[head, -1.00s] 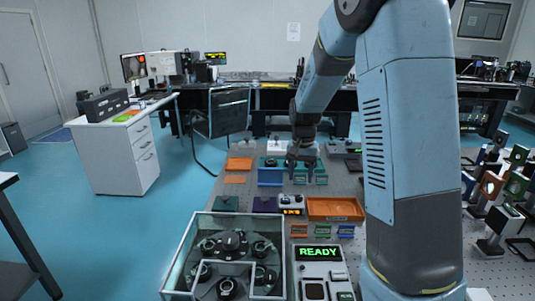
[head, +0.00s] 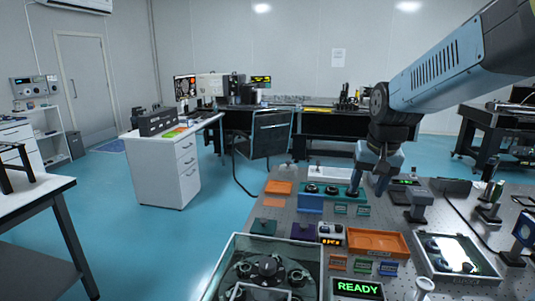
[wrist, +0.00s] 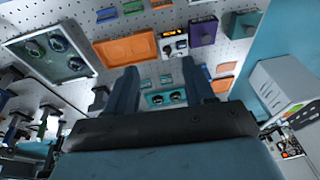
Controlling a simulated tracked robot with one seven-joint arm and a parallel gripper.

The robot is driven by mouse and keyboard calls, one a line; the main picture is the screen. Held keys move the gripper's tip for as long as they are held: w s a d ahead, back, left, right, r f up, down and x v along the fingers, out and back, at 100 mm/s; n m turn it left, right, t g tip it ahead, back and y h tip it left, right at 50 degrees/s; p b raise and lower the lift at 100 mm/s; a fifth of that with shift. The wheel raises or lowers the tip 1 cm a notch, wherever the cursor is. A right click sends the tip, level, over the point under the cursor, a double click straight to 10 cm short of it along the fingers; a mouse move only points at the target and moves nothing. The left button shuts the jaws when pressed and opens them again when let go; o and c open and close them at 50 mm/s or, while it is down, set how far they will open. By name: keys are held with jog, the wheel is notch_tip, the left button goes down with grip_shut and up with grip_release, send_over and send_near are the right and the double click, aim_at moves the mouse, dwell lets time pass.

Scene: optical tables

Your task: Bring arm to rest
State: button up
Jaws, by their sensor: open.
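My gripper (head: 372,184) hangs above the far part of the optical table (head: 412,225), just right of the teal tray (head: 333,188). In the wrist view its two fingers (wrist: 160,92) are spread apart with nothing between them. The teal tray with its dark round parts shows beyond and between the fingers in the wrist view (wrist: 166,98). My arm reaches in from the upper right of the head view.
An orange tray (head: 377,242) and a tray with a glossy panel (head: 457,259) lie on the table. A glass-walled case (head: 238,242) and a display reading READY (head: 358,288) are nearest. Posts with optics stand at right. A white desk (head: 182,150) stands left across open floor.

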jog(key=s+r+n+t, duration=0.2)
jog(key=s+r, duration=0.1)
jog(key=s, duration=1.2)
jog(key=shift+a+r+t, duration=0.15)
jog(key=shift+r+t, duration=0.05)
jog(key=shift+t, duration=0.1)
dwell(0.9)
